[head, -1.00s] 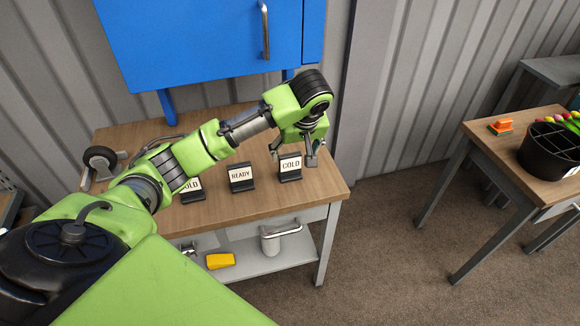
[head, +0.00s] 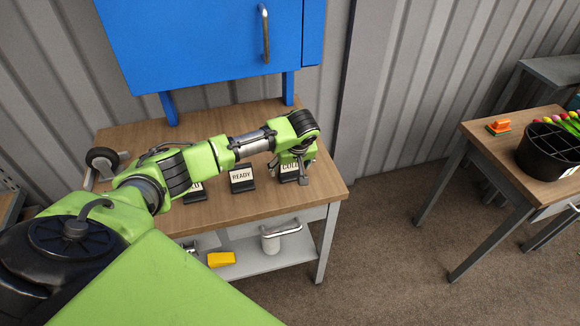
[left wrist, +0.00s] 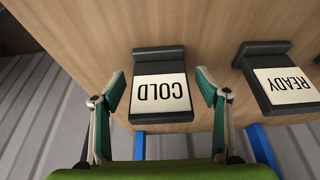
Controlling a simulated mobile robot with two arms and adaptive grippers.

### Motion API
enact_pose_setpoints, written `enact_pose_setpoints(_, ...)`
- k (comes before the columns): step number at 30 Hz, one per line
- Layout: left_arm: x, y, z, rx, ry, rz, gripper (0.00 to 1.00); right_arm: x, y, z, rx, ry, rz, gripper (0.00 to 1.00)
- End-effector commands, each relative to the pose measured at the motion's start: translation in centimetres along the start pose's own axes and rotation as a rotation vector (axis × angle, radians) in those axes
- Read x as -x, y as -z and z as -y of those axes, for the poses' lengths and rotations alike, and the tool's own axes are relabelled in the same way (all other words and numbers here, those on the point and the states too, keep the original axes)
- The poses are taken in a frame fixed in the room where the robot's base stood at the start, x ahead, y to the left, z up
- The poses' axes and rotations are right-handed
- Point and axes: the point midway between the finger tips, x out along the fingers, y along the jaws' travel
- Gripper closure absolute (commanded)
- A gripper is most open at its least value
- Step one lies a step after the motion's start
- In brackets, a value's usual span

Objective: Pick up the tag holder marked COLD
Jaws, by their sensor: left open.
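The tag holder marked COLD (head: 288,178) is black with a white card and stands at the right of the wooden table's top. My left gripper (head: 297,166) is right at it and hides part of it in the head view. In the left wrist view the COLD holder (left wrist: 159,92) appears upside down, between the two spread green-tipped fingers of my left gripper (left wrist: 160,86). The gripper is open; I cannot tell whether a finger touches the holder. My right gripper is not in view.
The READY holder (head: 241,179) stands just left of COLD; it also shows in the wrist view (left wrist: 283,84). A third holder (head: 194,192) is mostly hidden by my arm. A blue cabinet (head: 200,45) hangs behind. A black flower bucket (head: 548,152) stands on another table.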

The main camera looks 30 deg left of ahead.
Motion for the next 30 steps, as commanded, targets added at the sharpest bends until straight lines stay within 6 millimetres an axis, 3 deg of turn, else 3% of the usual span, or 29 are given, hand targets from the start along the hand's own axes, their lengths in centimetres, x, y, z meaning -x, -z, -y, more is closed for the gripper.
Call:
enact_pose_setpoints(10, -0.9, -0.1, 0.0, -0.001, -0.001, -0.001, 0.35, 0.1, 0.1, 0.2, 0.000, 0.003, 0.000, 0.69)
enact_pose_setpoints(15, -0.9, -0.1, 0.0, -0.001, -0.001, 0.000, 0.75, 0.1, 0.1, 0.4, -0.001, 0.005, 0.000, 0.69)
enact_pose_setpoints(30, 0.1, 0.4, -0.1, 0.000, -0.004, -0.002, 0.76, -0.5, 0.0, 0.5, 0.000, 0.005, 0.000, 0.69)
